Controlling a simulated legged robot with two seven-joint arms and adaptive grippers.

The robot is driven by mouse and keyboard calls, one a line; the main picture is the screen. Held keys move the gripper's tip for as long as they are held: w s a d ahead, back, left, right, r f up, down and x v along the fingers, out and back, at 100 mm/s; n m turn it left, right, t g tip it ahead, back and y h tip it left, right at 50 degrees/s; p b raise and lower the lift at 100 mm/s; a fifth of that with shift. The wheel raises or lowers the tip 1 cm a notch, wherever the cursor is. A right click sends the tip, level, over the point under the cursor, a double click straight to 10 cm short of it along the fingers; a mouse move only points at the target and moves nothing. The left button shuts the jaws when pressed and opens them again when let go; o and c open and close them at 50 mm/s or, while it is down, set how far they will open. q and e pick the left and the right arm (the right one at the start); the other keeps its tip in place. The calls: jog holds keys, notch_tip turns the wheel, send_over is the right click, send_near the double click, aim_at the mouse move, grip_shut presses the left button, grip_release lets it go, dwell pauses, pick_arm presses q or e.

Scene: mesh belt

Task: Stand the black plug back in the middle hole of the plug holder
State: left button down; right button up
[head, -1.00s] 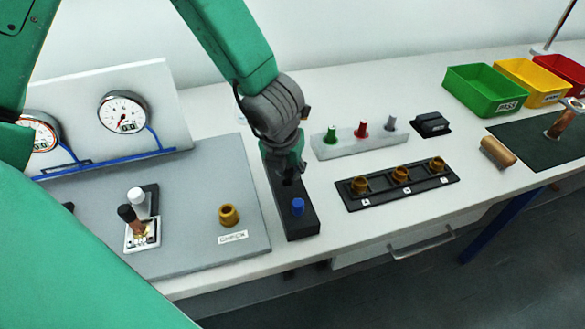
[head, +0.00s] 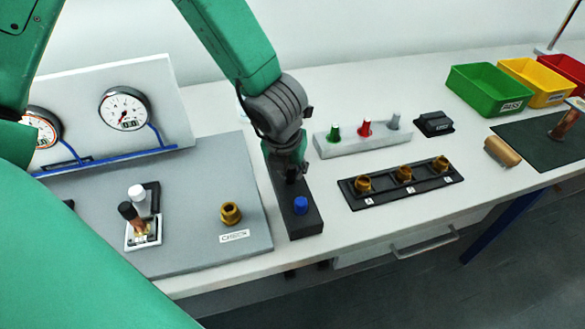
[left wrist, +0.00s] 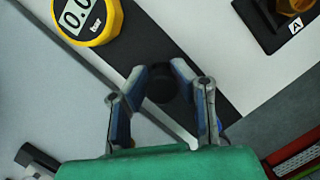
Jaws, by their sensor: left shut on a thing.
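The plug holder (head: 305,224) is a long black block beside the grey board, with a blue plug (head: 301,205) standing at its near end. My left gripper (head: 292,180) points down over the holder, behind the blue plug. In the left wrist view its fingers (left wrist: 163,88) are closed around a round black top, the black plug (left wrist: 161,82), with the black holder (left wrist: 215,95) beneath. The fingers and wrist hide the holder's middle and far holes. I cannot tell whether the plug's lower end is inside a hole. My right gripper is not in view.
Left of the holder is the grey board (head: 190,247) with a brass fitting (head: 230,213). To the right are a black block with several brass fittings (head: 404,173) and a pale rack of coloured pegs (head: 365,128). A yellow gauge (left wrist: 88,18) lies close by in the wrist view.

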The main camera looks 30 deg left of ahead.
pick_arm(q)
jog(key=shift+d+r, duration=0.1)
jog(key=shift+d, duration=0.15)
dwell(0.3)
jog(key=shift+a, duration=0.1)
jog(key=shift+a, duration=0.5)
jog(key=shift+d, duration=0.35)
jog(key=shift+a, duration=0.15)
jog(key=shift+f+b, duration=0.25)
jog(key=shift+b, duration=0.2)
dwell(0.3)
